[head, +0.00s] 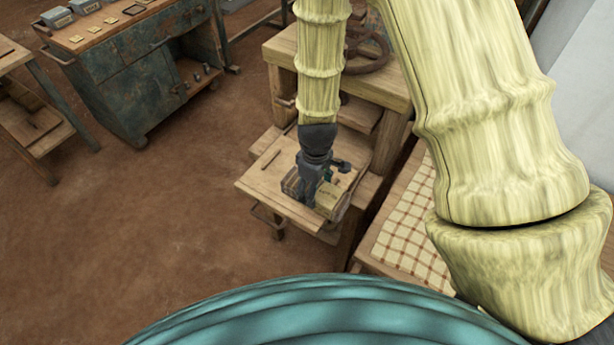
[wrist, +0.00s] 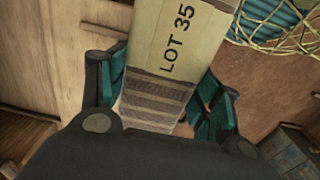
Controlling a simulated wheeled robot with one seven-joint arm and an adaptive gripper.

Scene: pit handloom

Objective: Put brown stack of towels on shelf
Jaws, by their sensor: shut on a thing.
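The brown stack of towels (wrist: 150,105) shows in the wrist view as striped brown folds with a pale paper band (wrist: 180,45) marked "LOT 35". My gripper (wrist: 160,92) has a teal-padded finger on either side of the stack and is shut on it. In the head view my gripper (head: 309,190) points down over a small wooden table (head: 262,192). The stack (head: 290,184) and its yellowish band (head: 328,199) show around the fingers. Whether the stack rests on the tabletop or is just above it, I cannot tell. I cannot tell which surface is the task's shelf.
A short wooden stick (head: 266,160) lies on the small table. A wooden loom frame (head: 385,85) stands behind it, and checked cloth (head: 408,220) lies to the right. A worn teal cabinet (head: 135,75) stands at the upper left. The brown floor (head: 150,220) at left is clear.

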